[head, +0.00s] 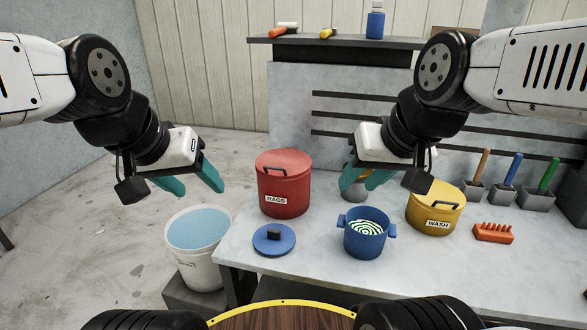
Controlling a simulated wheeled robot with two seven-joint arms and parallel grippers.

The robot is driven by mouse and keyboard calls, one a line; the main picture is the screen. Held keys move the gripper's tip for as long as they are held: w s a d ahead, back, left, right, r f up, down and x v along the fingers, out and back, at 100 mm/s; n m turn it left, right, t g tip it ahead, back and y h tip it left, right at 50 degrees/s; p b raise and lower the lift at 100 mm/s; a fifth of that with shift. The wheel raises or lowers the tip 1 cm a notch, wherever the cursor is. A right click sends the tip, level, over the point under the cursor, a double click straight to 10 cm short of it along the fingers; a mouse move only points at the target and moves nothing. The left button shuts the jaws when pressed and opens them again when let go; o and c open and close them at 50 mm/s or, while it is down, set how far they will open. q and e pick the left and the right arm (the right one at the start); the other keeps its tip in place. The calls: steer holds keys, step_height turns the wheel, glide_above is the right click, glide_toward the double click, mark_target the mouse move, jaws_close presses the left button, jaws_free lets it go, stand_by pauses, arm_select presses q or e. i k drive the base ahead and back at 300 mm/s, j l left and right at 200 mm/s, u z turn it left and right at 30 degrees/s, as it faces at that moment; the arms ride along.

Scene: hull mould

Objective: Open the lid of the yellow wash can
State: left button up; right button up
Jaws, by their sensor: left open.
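The yellow wash can (427,223) stands upright on the grey bench at the right, with a white WASH label on its front. Its yellow lid (430,190) is on top and looks closed, with a dark handle at its front edge. My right gripper (358,187) is to the left of the can, apart from it. My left gripper (201,190) is open and empty above the white bucket, far left of the can.
A red RAGS can (283,190) and a blue pot (366,240) stand left of the wash can. A blue lid (274,239) lies at the bench's left. An orange brush (493,233) lies right of the can. A water-filled white bucket (197,268) stands off the bench.

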mark_target(443, 196)
steer(key=z, duration=1.35)
steer(key=i+l+u, duration=0.3)
steer(key=l, duration=0.35)
steer(key=i+l+u, duration=0.15)
steer(key=l, duration=0.2)
steer(key=i+l+u, duration=0.15)
steer(key=l, duration=0.2)
steer(key=i+l+u, duration=0.15)
steer(key=l, duration=0.25)
steer(key=j, duration=0.75)
steer(key=k+u, duration=0.05)
